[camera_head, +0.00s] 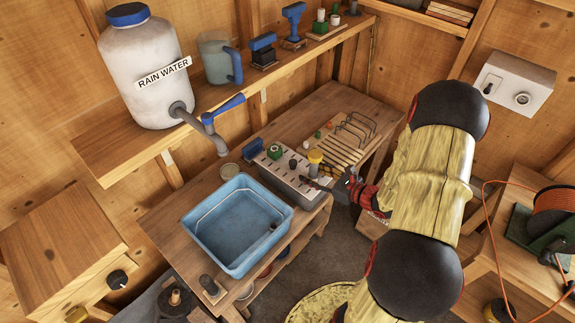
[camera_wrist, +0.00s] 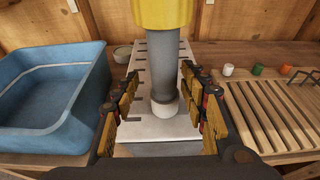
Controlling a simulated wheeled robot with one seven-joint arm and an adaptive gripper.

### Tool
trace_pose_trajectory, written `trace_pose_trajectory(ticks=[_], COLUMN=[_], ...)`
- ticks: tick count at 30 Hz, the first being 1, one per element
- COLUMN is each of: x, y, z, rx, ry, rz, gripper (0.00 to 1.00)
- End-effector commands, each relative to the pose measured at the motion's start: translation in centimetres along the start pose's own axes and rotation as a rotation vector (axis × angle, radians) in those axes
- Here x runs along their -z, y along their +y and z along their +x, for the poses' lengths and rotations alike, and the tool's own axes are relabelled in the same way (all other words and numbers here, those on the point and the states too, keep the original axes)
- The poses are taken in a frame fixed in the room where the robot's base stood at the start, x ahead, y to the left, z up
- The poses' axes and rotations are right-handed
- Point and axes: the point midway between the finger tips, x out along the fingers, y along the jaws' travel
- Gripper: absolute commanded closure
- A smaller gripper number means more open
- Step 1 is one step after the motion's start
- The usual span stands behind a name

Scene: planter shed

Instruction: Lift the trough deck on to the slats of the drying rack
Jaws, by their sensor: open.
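The trough deck (camera_head: 285,172) is a pale grey slotted plate on top of a grey trough, beside the blue basin. It runs away from me in the wrist view (camera_wrist: 150,129). A grey post with a yellow top (camera_head: 315,157) stands at its right end; the post (camera_wrist: 165,80) also fills the middle of the wrist view. My gripper (camera_head: 311,182) is open and low over the deck. In the wrist view its fingers (camera_wrist: 161,85) stand on either side of the post. The drying rack's wooden slats (camera_wrist: 265,115) lie to the right, bare; they also show in the head view (camera_head: 334,154).
The blue basin (camera_head: 237,226) stands left of the trough. A cable reel (camera_head: 553,210) stands at the right.

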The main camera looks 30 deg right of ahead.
Motion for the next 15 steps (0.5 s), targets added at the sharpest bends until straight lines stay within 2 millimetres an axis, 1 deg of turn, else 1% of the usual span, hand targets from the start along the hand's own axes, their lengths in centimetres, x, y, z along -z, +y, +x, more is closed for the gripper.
trace_pose_trajectory(ticks=[3,8,12,15], x=[0.1,-0.3,-0.9,-0.8], y=[0.1,-0.1,-0.3,-0.3], z=[1.4,2.9,5.0,6.2], rx=[-0.004,-0.004,-0.005,-0.005], ry=[0.000,-0.001,0.000,0.001], rz=[-0.001,-0.003,-0.003,-0.001], gripper=[0.56,0.56,0.56,0.56])
